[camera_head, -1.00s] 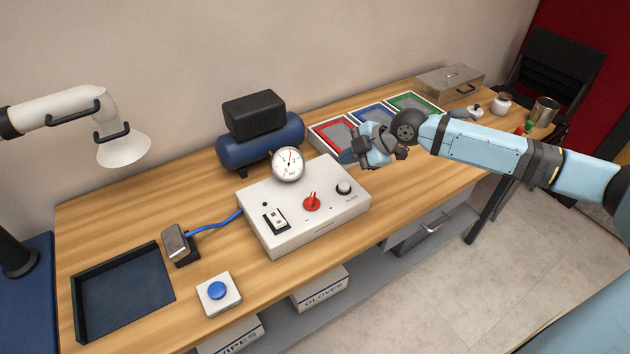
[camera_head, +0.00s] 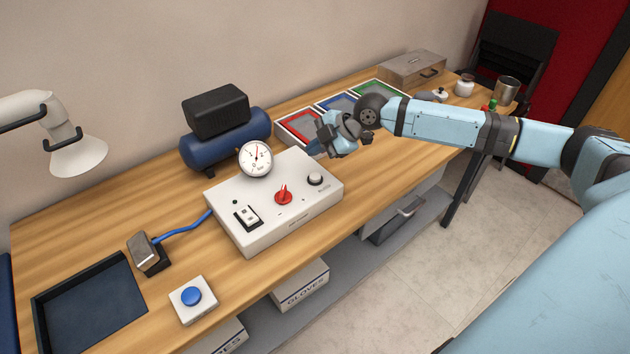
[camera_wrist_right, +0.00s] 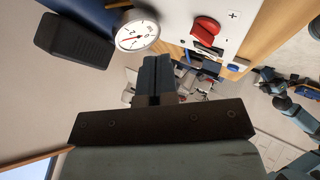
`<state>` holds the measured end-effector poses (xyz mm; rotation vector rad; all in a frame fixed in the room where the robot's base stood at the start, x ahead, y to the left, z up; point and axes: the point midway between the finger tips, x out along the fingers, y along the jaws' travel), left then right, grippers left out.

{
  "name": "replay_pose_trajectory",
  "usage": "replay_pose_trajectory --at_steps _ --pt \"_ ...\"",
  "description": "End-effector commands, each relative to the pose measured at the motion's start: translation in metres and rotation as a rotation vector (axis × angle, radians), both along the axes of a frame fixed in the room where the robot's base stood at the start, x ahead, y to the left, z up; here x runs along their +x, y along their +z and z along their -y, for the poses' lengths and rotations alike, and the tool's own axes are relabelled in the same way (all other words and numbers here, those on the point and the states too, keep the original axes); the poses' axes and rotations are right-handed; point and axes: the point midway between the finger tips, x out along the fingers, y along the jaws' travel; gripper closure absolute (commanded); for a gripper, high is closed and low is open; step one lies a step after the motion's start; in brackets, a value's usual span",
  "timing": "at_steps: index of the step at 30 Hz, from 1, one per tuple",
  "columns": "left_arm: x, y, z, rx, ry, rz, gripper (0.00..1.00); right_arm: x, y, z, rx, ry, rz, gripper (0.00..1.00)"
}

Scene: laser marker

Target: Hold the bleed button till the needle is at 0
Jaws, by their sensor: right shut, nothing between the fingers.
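The white control box (camera_head: 290,222) stands on the wooden bench. Its bleed button (camera_head: 316,179) is a round black-and-white cap at the box's right end. The round white gauge (camera_head: 256,159) stands at the box's back edge; its red needle points roughly up, away from the 0, though the exact reading is too small to tell. The gauge also shows in the right wrist view (camera_wrist_right: 137,35). My right gripper (camera_head: 318,147) is shut and empty, above and behind the bleed button, apart from it. Its closed fingers show in the wrist view (camera_wrist_right: 157,60). My left gripper is out of view.
A red knob (camera_head: 284,196) and a rocker switch (camera_head: 248,216) sit on the box. A blue compressor (camera_head: 228,141) stands behind it. Coloured trays (camera_head: 299,126) lie behind my right gripper. A blue push button (camera_head: 191,296) and a dark tray (camera_head: 90,305) are at front left.

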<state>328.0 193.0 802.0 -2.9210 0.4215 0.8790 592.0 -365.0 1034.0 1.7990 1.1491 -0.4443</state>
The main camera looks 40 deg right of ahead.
Motion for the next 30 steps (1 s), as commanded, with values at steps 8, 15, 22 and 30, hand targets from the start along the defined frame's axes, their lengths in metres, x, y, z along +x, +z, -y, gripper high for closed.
replay_pose_trajectory --at_steps 8,15,22,30 --pt "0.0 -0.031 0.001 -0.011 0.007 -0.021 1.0 0.0 -0.044 0.0 0.001 -0.001 -0.002 1.0" --pt "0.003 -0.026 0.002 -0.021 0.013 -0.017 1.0 0.0 -0.054 0.0 0.0 0.0 0.0 1.0" --pt "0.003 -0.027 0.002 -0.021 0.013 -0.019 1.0 0.0 -0.054 0.0 0.0 0.0 0.0 1.0" --pt "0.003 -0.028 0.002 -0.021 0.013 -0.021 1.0 0.0 -0.054 0.0 0.0 0.0 0.0 1.0"
